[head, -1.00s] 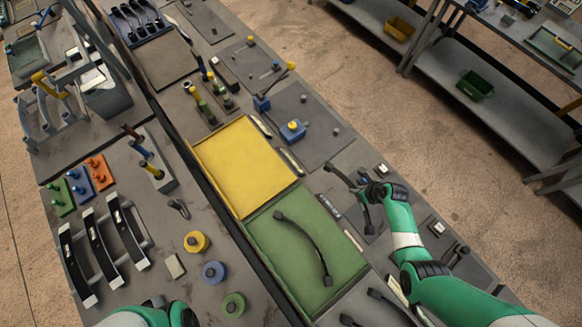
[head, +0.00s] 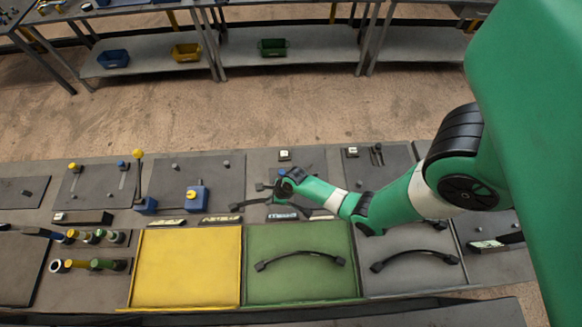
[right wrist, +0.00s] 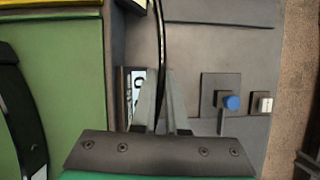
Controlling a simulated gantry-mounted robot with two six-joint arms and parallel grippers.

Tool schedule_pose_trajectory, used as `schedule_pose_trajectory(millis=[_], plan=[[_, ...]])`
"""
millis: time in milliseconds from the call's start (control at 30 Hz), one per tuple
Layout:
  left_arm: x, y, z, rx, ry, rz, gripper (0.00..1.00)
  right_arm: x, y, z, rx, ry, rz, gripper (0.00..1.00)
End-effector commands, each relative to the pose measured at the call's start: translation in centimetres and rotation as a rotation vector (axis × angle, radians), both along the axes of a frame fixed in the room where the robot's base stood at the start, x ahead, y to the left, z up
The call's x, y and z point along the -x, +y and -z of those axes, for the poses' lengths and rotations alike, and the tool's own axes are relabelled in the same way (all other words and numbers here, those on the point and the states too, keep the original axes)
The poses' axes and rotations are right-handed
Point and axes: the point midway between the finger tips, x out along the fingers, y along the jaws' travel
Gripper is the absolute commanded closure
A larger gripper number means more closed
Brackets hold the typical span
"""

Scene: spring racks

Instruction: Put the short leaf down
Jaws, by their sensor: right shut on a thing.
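My right gripper (head: 273,194) hangs over the grey bench strip just behind the green tray. It is shut on a dark leaf; in the right wrist view this leaf (right wrist: 160,35) is a thin black strip seen edge-on between the two fingers (right wrist: 160,90). In the head view the gripper partly hides the leaf, and I cannot tell whether it touches the surface below. Another dark curved leaf (head: 300,259) lies on the green tray (head: 265,290). A third curved leaf (head: 415,258) lies on the grey tray (head: 385,285). My left gripper is out of view.
An empty yellow tray (head: 188,265) lies left of the green one. Label plates (head: 222,218) line the trays' back edge. A blue block (head: 196,198) stands on a dark plate to the left. In the right wrist view, a blue-knobbed fixture (right wrist: 231,102) is right of the gripper.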

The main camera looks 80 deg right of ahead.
Motion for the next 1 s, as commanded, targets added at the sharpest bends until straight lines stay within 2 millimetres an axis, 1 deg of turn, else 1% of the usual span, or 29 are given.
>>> schedule_pose_trajectory(millis=[167, 267, 400, 533, 633, 767, 867, 1000], plan=[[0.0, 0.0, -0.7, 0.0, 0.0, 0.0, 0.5, 2.4, 2.6, -0.6, -0.001, 0.0, -0.033, 1.0], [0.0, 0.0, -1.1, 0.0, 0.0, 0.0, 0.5, 4.2, 4.2, -0.9, -0.003, 0.003, -0.055, 1.0], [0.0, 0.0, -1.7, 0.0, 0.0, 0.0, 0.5, 7.2, 6.6, -1.6, -0.01, 0.013, -0.091, 1.0], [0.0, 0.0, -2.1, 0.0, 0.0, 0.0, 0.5, 9.3, 8.1, -2.0, -0.017, 0.023, -0.117, 1.0], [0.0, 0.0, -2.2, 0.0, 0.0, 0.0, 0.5, 10.1, 8.6, -2.0, -0.022, 0.027, -0.128, 1.0], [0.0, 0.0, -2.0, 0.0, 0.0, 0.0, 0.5, 10.2, 8.7, -1.8, -0.023, 0.028, -0.13, 1.0], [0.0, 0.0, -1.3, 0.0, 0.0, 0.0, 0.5, 10.2, 8.7, -1.0, -0.023, 0.029, -0.13, 1.0], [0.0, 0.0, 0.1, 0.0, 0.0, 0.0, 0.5, 10.2, 8.7, 0.8, -0.023, 0.028, -0.13, 1.0]])
